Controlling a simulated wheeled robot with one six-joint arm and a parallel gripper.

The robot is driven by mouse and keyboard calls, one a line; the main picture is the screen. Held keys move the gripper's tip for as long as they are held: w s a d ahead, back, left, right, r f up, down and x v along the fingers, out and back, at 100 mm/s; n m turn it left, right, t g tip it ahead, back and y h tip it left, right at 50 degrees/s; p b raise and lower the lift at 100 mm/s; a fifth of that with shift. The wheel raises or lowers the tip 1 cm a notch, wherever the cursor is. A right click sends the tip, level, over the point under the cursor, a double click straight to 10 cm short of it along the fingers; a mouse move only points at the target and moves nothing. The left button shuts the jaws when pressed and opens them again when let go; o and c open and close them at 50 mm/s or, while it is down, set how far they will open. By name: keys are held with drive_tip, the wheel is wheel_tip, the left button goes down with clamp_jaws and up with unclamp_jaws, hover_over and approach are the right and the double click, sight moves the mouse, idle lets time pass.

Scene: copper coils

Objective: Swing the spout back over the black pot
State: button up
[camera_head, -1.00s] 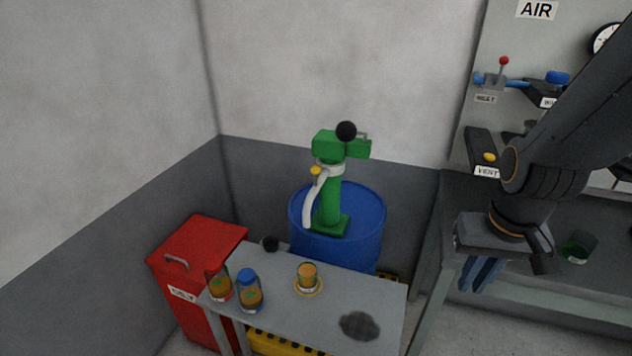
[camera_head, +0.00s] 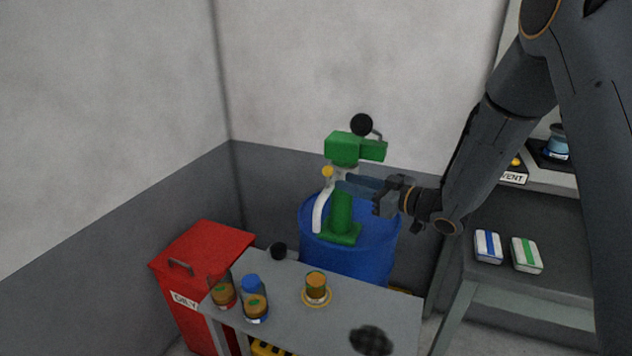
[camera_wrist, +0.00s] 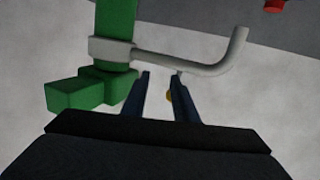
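The green hand pump (camera_head: 342,150) stands on the blue drum, with a black ball on its handle. Its pale spout (camera_head: 319,212) curves down at the column's left, towards the table. In the wrist view the spout (camera_wrist: 205,68) runs right from a collar on the green column (camera_wrist: 115,20) and bends at its end. My gripper (camera_head: 342,187) is level with the pump, close to the spout's root. In the wrist view my gripper (camera_wrist: 161,76) is open, fingertips close to the pipe; contact is unclear. A small black round thing (camera_head: 278,251), possibly the pot, sits at the table's back edge.
The grey table (camera_head: 385,305) holds two jars (camera_head: 255,308) at left and an amber-filled jar (camera_head: 316,285) on a yellow ring. A dark patch (camera_head: 371,340) lies front right. The red bin (camera_head: 205,250) is left, the blue drum (camera_head: 345,262) behind, a shelf bench (camera_head: 520,215) right.

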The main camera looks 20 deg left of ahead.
drive_tip(key=a+g+y+p, duration=0.1)
drive_tip(key=a+y, duration=0.1)
drive_tip(key=a, duration=0.8)
drive_tip(key=shift+w+r+n+g+p, duration=0.15)
drive_tip(key=shift+w+n+g+p, duration=0.15)
drive_tip(key=shift+n+p, duration=0.1)
clamp_jaws()
idle(1.0)
